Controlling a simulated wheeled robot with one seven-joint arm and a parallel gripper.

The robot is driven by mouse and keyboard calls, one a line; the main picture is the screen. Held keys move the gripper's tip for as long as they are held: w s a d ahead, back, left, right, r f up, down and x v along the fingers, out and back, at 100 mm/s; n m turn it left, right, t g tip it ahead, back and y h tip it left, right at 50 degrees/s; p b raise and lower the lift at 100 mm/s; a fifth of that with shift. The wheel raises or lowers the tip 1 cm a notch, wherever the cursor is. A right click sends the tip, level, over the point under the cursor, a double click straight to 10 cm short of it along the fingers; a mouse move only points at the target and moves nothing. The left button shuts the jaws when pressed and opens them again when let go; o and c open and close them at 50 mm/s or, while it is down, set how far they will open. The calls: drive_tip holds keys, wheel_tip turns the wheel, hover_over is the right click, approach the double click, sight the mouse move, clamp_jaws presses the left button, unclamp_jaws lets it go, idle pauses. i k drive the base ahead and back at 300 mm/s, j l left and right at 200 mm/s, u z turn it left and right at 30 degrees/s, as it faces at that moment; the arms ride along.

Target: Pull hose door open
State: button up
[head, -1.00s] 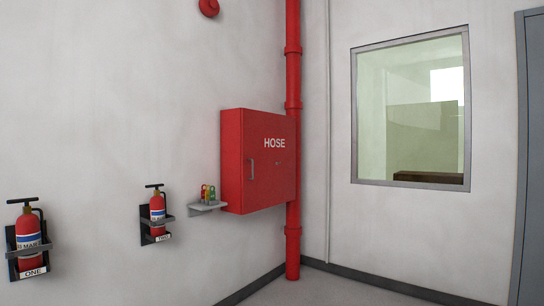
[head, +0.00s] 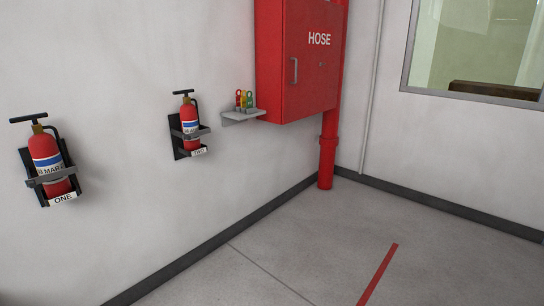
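The red hose cabinet (head: 269,62) is mounted on the left wall near the corner. Its top is cut off by the picture's upper edge. Its front door (head: 313,75) carries white "HOSE" lettering and looks shut. A pale vertical handle (head: 294,70) sits at the door's left side, and a small round lock or knob (head: 321,65) sits to the right of it. My gripper is not in view.
A small grey shelf (head: 243,115) with coloured tagged items (head: 244,99) juts out left of the cabinet. Two wall-mounted extinguishers, TWO (head: 189,115) and ONE (head: 46,155), stand further left. A red pipe (head: 328,150) runs down beside the cabinet. The floor (head: 290,250) is clear.

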sight(313, 29)
drive_tip(key=i+j+u, duration=0.1)
drive_tip(key=i+u, duration=0.15)
drive_tip(key=i, duration=2)
